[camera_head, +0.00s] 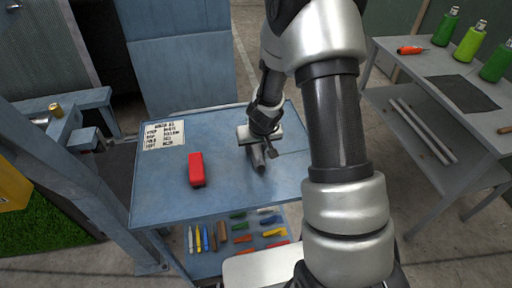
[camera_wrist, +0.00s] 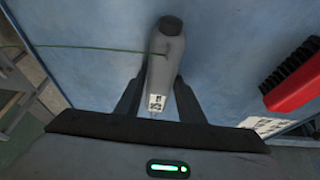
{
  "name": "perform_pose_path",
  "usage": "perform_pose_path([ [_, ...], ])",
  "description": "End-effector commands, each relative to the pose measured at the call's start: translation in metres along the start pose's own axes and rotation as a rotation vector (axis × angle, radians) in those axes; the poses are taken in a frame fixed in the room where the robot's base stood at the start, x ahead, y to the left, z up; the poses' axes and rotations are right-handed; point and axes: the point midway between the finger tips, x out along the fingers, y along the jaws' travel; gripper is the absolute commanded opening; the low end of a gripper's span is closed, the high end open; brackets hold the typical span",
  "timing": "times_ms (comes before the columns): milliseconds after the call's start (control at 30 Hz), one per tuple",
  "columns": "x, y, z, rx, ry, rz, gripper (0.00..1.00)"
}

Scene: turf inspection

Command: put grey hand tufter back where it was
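The grey hand tufter (camera_head: 257,160) is at the right part of the blue table top, under my gripper (camera_head: 255,145). In the wrist view the tufter (camera_wrist: 164,52) has a dark round end and a small black-and-white tag, and it sits between my two fingers (camera_wrist: 160,85). The fingers lie close against both its sides, so my gripper looks shut on it. I cannot tell whether the tufter touches the table. A thin green strand (camera_wrist: 80,50) runs from the left to the tufter.
A red brush (camera_head: 196,170) with black bristles, also in the wrist view (camera_wrist: 295,90), and a printed sheet (camera_head: 164,135) are on the blue table (camera_head: 160,200). A lower shelf holds several coloured tools (camera_head: 240,226). A side bench (camera_head: 400,65) at right carries green bottles (camera_head: 470,42).

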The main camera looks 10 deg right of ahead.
Motion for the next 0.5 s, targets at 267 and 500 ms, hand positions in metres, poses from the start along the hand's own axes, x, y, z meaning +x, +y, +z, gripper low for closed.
perform_pose_path([
  [267, 0.0, 0.0, 0.0, 0.001, -0.001, 0.0, 0.5],
  [500, -0.013, 0.0, -0.002, -0.001, 0.001, 0.0, 0.5],
])
